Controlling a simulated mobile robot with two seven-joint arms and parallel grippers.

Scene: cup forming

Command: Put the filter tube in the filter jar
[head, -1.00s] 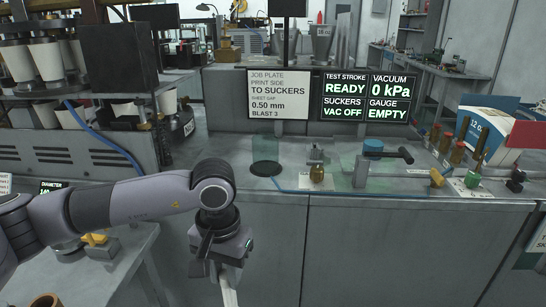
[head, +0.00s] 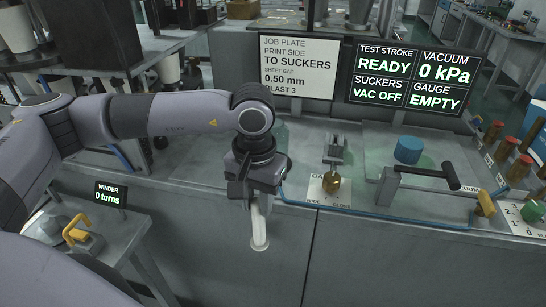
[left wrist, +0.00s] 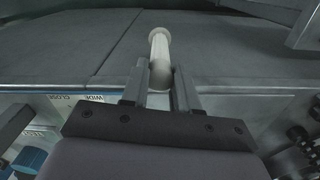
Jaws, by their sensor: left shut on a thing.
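My left gripper (head: 256,196) is shut on a white tube (head: 259,232) that hangs down from it in front of the bench edge. In the left wrist view the tube (left wrist: 160,52) lies between the two fingers (left wrist: 160,88), with its flared round end pointing away from the gripper. A pale green see-through thing (head: 282,132), perhaps the filter jar, stands on the bench behind my left gripper and is mostly hidden by it. I cannot tell its opening. My right gripper is not in view.
A sign (head: 297,66) and a readout panel (head: 416,80) stand behind. A lower table with a winder display (head: 110,194) is at the left.

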